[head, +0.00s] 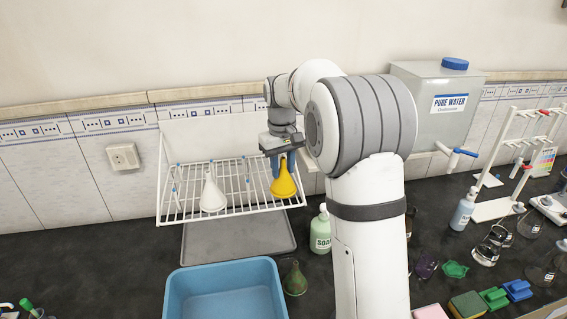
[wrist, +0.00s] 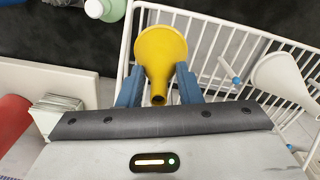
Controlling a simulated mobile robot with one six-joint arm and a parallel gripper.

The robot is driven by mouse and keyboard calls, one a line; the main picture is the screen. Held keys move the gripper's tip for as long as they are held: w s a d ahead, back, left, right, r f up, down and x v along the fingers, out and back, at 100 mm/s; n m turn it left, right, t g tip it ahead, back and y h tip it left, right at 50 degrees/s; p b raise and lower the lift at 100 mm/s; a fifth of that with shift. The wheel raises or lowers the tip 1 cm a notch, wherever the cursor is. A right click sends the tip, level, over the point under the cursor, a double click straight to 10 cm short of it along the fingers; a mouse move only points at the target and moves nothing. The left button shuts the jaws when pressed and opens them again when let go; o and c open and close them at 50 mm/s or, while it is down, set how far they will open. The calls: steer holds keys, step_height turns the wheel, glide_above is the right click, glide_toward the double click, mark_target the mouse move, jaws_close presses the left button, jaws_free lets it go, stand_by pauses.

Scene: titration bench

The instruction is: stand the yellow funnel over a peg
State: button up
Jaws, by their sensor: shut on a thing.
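The yellow funnel (head: 284,182) is held in my gripper (head: 284,160) over the right part of the white wire rack (head: 237,207). Its wide mouth faces down and its narrow stem is up between the fingers. In the wrist view, the two blue fingers of my gripper (wrist: 159,92) are shut on the yellow funnel (wrist: 160,52) near its stem. Blue-tipped pegs stand on the rack; one peg (wrist: 229,70) shows to the right of the funnel in the wrist view. I cannot tell whether a peg is inside the funnel.
A white funnel (head: 212,193) stands on the rack left of the yellow one. A grey tray (head: 238,240) lies below, with a blue basin (head: 226,291) in front. A green soap bottle (head: 320,232) stands right of the tray. The rack's left part has free room.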

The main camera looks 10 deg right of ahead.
steer(key=shift+f, duration=0.6)
steer(key=o, duration=0.9)
